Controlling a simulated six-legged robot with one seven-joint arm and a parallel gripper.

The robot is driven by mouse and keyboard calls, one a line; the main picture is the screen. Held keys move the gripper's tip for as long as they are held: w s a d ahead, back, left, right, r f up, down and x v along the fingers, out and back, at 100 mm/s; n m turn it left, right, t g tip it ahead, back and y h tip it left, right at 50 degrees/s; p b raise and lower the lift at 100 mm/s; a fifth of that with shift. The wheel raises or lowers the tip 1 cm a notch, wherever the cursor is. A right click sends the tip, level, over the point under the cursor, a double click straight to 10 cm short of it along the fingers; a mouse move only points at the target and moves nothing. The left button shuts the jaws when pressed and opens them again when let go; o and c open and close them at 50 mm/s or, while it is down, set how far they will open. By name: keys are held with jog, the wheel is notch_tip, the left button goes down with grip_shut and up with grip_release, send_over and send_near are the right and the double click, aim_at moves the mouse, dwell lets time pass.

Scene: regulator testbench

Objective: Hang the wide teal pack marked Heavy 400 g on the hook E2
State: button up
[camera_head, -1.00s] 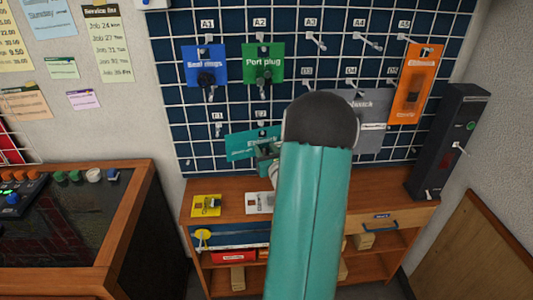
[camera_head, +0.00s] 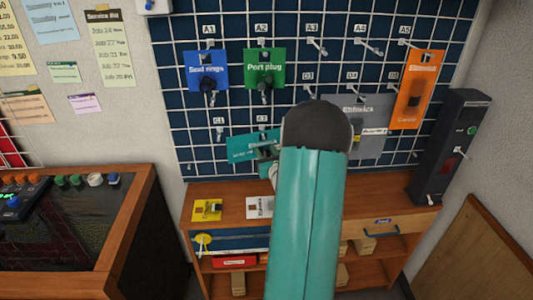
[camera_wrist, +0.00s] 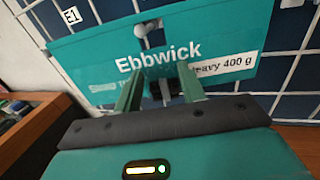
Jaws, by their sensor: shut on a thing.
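The wide teal pack (camera_wrist: 95,60), printed "Ebbwick" and "Heavy 400 g", hangs face-on in front of the grid board and tilts slightly. In the head view the teal pack (camera_head: 243,148) is just below the E2 label (camera_head: 262,133), partly hidden by my arm. My gripper (camera_wrist: 158,88) is shut on the teal pack at its lower middle. The rounded tip of a hook (camera_wrist: 146,32) shows at the pack's top middle, by its hanging slot. I cannot tell whether the hook passes through the slot.
A blue pack (camera_head: 206,70) and green pack (camera_head: 264,68) hang above. A grey pack (camera_head: 370,140) and orange pack (camera_head: 420,75) hang to the right. A bench (camera_head: 390,190) below holds a yellow card (camera_head: 208,210) and white card (camera_head: 258,207).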

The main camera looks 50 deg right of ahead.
jog(key=o, duration=1.3)
jog(key=shift+o, duration=0.2)
jog(key=v, duration=1.3)
jog(key=shift+s+a, duration=0.25)
jog(key=shift+s, duration=0.1)
